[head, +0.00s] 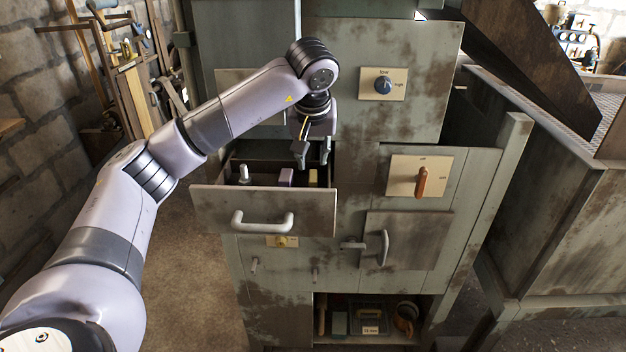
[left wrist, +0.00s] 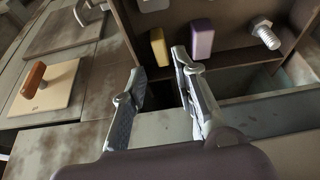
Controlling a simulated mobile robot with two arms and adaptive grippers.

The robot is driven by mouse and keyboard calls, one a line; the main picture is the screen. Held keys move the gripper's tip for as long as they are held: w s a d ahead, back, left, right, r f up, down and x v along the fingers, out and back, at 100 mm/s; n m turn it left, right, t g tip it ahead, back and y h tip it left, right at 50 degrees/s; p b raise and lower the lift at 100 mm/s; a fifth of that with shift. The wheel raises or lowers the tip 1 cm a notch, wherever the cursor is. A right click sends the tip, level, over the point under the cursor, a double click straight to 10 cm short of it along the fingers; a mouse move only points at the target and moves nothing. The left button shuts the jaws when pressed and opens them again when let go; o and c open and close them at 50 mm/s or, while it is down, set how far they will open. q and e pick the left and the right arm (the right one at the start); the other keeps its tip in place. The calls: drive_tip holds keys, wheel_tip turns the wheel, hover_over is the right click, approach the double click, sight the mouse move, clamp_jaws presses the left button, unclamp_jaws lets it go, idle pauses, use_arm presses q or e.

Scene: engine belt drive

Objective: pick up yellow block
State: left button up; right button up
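The yellow block (head: 313,178) stands in the right end of the open drawer (head: 262,212) in the head view. It also shows upright in the left wrist view (left wrist: 159,47), between and beyond my fingertips. My left gripper (head: 314,158) is open and empty, hanging fingers-down over the right part of the drawer, above and close to the yellow block. In the left wrist view the open fingers (left wrist: 156,68) are apart, with nothing between them that I see held. The block's lower part is hidden by the drawer front in the head view. My right gripper is not in view.
A purple block (head: 286,176) stands left of the yellow one, and a metal bolt (head: 243,173) stands further left in the drawer. A lower open shelf (head: 368,340) holds several items.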

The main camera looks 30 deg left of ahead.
sight(313, 180)
use_arm(q)
drive_tip(key=x, duration=0.2)
drive_tip(key=shift+w+f, duration=0.15)
drive_tip(key=shift+f, duration=0.2)
drive_tip(key=x, duration=0.1)
drive_tip(key=p+x, duration=0.1)
drive_tip(key=x, duration=0.1)
drive_tip(key=p+x, duration=0.1)
drive_tip(key=x, duration=0.1)
drive_tip(key=shift+s+d+f, duration=0.1)
drive_tip(key=shift+s, duration=0.2)
drive_tip(key=shift+w+f, duration=0.1)
drive_tip(key=shift+f, duration=0.1)
drive_tip(key=shift+c, duration=0.4)
clamp_jaws()
